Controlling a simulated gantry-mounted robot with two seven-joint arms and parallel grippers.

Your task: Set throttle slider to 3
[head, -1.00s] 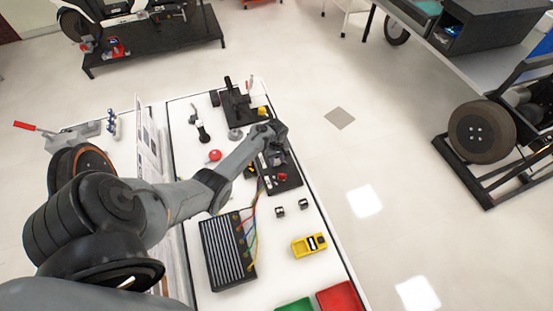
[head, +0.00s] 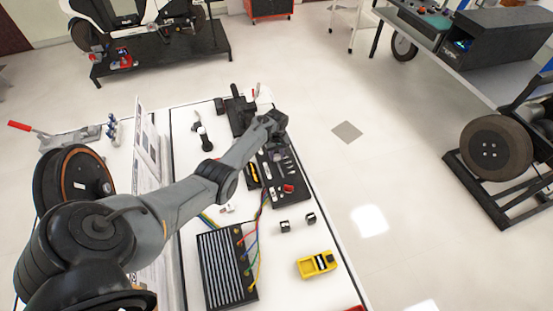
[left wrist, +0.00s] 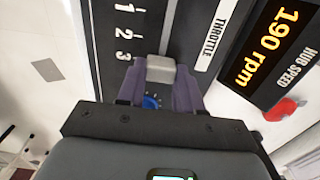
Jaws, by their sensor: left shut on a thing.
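In the left wrist view, the throttle slider has a grey block-shaped knob (left wrist: 160,69) on a light track in a dark panel (left wrist: 101,35). The scale digits 1, 2 and 3 (left wrist: 123,58) run beside the track, and the knob sits about level with the 3, slightly below it in the picture. The two purple-grey fingers of my left gripper (left wrist: 160,85) are shut on the knob, one at each side. In the head view, my left gripper (head: 276,124) is at the far part of the bench, and its arm and wrist hide the slider. My right gripper is not in view.
A display (left wrist: 270,48) beside the slider reads 190 rpm, hub speed. A red knob (left wrist: 284,110) lies near it. On the bench are a black tool panel (head: 277,176), a finned box with coloured wires (head: 225,267) and a yellow device (head: 317,264).

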